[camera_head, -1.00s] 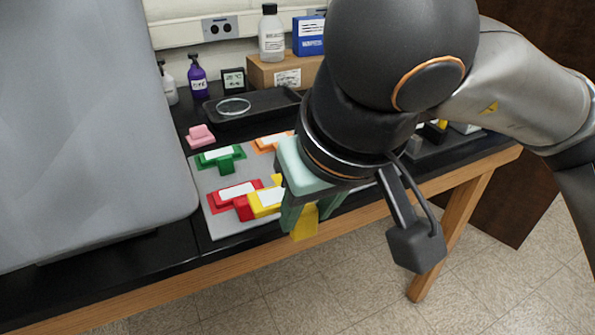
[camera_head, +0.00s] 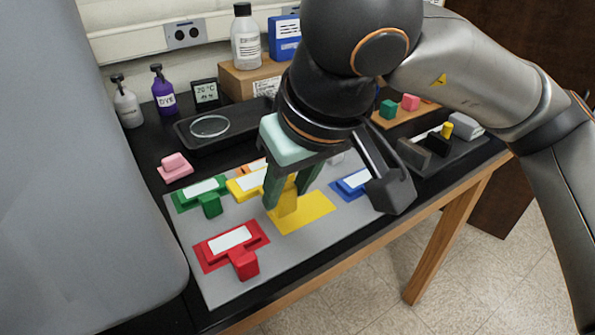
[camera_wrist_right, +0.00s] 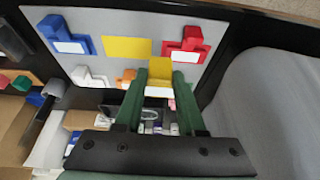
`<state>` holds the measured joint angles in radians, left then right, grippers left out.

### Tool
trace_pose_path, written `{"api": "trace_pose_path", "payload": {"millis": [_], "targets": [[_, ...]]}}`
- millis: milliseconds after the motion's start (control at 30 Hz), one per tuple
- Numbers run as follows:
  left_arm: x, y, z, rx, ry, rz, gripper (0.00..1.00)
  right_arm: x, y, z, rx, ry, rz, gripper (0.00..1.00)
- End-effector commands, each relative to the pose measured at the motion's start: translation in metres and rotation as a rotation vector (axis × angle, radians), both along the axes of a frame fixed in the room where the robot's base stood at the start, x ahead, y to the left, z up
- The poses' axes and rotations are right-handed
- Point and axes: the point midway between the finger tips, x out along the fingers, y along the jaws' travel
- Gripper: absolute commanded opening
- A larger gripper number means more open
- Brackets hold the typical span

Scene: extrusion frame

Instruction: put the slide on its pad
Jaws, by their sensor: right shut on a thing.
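My right gripper (camera_head: 289,190) is shut on the yellow slide's block handle (camera_head: 284,203). The slide's yellow body with a white label (camera_head: 248,184) points left, and part of it is hidden by the fingers. The bare yellow pad (camera_head: 308,212) lies on the grey board, right of and nearer than the slide in the head view. In the wrist view the held yellow slide (camera_wrist_right: 160,73) shows between the fingers, beside the yellow pad (camera_wrist_right: 128,47). The slide appears to be above the board; its exact height is unclear. My left gripper is not in view.
On the grey board (camera_head: 222,290) sit a red slide (camera_head: 244,264), a green slide (camera_head: 210,206) and a blue slide (camera_head: 350,183). An orange piece (camera_head: 251,166) is mostly hidden. A pink piece (camera_head: 174,166) and a black tray (camera_head: 190,140) lie behind.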

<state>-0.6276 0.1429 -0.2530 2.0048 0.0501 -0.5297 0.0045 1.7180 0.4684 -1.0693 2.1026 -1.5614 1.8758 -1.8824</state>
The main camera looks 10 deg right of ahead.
Motion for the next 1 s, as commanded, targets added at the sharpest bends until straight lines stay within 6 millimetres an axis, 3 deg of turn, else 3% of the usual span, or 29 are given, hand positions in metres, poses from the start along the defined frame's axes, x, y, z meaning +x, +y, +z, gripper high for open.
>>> {"api": "trace_pose_path", "payload": {"millis": [133,333,633,833,1000], "targets": [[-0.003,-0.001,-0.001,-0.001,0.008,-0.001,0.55,0.027,-0.029,-0.018,0.0,0.004,-0.008,0.0],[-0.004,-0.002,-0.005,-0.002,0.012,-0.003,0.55,0.046,-0.047,-0.054,-0.002,0.003,-0.004,0.0],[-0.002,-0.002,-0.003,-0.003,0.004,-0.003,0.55,0.056,-0.057,-0.072,0.0,0.001,0.0,0.0],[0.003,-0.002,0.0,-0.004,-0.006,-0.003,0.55,0.058,-0.059,-0.101,-0.001,0.003,0.001,0.0],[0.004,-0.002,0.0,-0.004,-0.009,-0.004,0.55,0.058,-0.059,-0.105,0.0,-0.002,0.001,0.0]]}}
